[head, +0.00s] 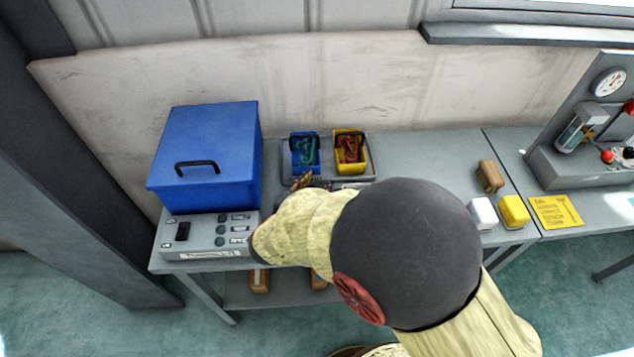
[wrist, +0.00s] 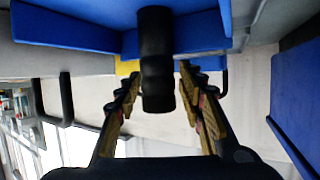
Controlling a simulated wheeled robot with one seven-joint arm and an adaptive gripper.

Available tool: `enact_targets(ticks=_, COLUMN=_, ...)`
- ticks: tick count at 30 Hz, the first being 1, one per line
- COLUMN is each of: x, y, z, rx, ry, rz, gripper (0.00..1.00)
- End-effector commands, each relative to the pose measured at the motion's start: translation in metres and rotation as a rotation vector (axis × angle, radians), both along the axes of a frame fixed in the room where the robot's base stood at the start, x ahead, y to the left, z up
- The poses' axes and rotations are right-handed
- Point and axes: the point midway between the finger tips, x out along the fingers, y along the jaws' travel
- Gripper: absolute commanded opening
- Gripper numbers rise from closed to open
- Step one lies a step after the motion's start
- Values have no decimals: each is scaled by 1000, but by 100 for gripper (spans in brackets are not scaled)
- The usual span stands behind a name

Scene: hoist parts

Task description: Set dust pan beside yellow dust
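A blue pan-like holder (head: 296,158) with green pieces in it sits on the grey tray at the back of the bench; I take it for the dust pan. A yellow holder (head: 360,153) with red pieces stands just right of it, a small gap between. In the wrist view the blue pan (wrist: 65,30) is close, its black handle (wrist: 157,65) pointing toward me between my fingers. My gripper (wrist: 158,72) is open, with a finger on each side of the handle and slim gaps showing. In the head view my gripper (head: 303,183) is mostly hidden by my arm.
A large blue lidded box (head: 208,145) and a grey switch box (head: 207,238) stand left of the tray (head: 371,172). A brown block (head: 490,176), white block (head: 482,213), yellow block (head: 514,211) and yellow sign (head: 556,212) lie right. A wall closes the back.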

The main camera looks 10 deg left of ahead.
Motion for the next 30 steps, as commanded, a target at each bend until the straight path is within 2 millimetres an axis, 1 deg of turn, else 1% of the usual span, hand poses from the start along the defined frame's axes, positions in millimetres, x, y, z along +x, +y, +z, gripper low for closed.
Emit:
enact_targets(ticks=5, x=-29, y=8, z=16, rx=0, ry=0, rz=6, gripper=39)
enact_targets(ticks=9, x=-56, y=15, z=28, rx=0, ry=0, rz=7, gripper=39)
enact_targets(ticks=15, x=-87, y=22, z=40, rx=0, ry=0, rz=4, gripper=39)
enact_targets(ticks=18, x=-96, y=24, z=43, rx=-2, ry=0, rz=4, gripper=39)
enact_targets(ticks=21, x=-101, y=24, z=44, rx=-1, ry=0, rz=2, gripper=39)
enact_targets(ticks=30, x=-102, y=25, z=45, rx=4, ry=1, rz=3, gripper=39)
